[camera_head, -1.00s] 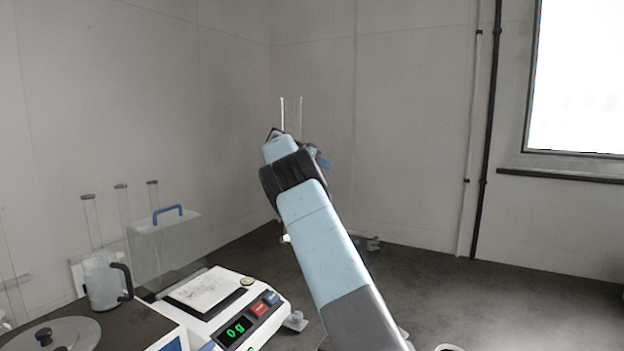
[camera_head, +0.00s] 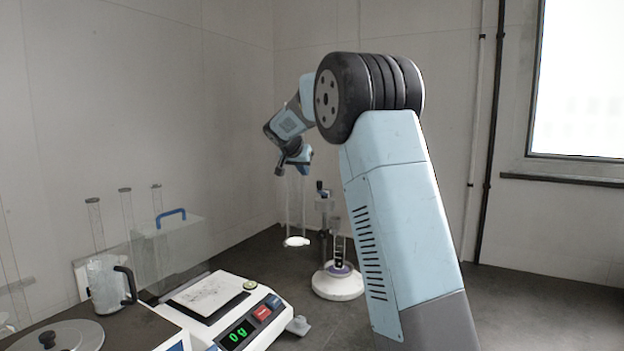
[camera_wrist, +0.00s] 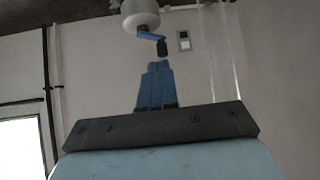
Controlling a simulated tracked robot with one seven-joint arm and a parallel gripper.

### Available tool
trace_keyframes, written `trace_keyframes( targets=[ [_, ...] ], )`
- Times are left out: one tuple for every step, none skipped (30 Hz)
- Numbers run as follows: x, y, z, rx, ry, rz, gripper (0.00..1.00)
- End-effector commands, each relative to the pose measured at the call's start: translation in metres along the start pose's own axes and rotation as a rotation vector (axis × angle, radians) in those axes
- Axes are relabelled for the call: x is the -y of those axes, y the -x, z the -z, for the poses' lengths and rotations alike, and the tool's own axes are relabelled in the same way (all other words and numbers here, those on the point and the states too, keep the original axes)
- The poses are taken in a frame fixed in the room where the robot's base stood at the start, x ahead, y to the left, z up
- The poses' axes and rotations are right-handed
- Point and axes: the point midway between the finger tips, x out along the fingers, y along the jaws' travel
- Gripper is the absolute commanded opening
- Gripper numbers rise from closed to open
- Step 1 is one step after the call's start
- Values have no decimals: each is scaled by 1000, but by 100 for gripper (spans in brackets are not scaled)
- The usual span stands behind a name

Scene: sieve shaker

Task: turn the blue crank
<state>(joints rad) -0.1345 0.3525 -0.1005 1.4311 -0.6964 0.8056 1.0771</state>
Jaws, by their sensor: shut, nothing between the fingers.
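The blue crank (camera_wrist: 146,36) shows at the top of the wrist view. It is a short blue arm on a rounded white body (camera_wrist: 139,13), with a black handle (camera_wrist: 162,48) at its end. My gripper (camera_wrist: 157,68) is shut and empty, its blue fingers pointing toward the handle. In the picture the fingertips are just below the handle, and a narrow gap seems to show; the true distance is unclear. In the head view my gripper (camera_head: 303,156) is above the bench at the back. I cannot make out the crank clearly in that view.
A tall clear glass column (camera_head: 296,205) stands close by my gripper. A stand with a round white base (camera_head: 338,286) is to its right. A scale (camera_head: 222,305), a pitcher (camera_head: 104,283) and a clear box with a blue handle (camera_head: 170,250) are at left.

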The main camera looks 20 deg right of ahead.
Motion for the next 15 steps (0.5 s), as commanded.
trace_keyframes(
  targets=[
    [-1, -5, 0, 1, 0, -2, 0],
    [-1, -8, 0, 1, 0, -3, 0],
    [-1, -13, 0, 1, -1, -4, 0],
    [-1, -18, 0, 2, -1, -4, 0],
    [-1, -22, 0, 2, -1, -4, 0],
    [-1, -29, 0, 1, -1, -4, 0],
    [-1, -34, 0, 1, -1, -4, 0],
    [-1, -40, 0, 2, -1, -5, 0],
    [-2, -47, 0, 2, -2, -6, 0],
    [-2, -52, 0, 2, -2, -5, 0],
    [-2, -58, 0, 2, -2, -5, 0],
    [-1, -65, 0, 2, -1, -5, 0],
    [-2, -70, 0, 2, -1, -5, 0],
    [-2, -75, 0, 2, -2, -5, 0],
    [-2, -82, 0, 1, -1, -5, 0]
  ],
)
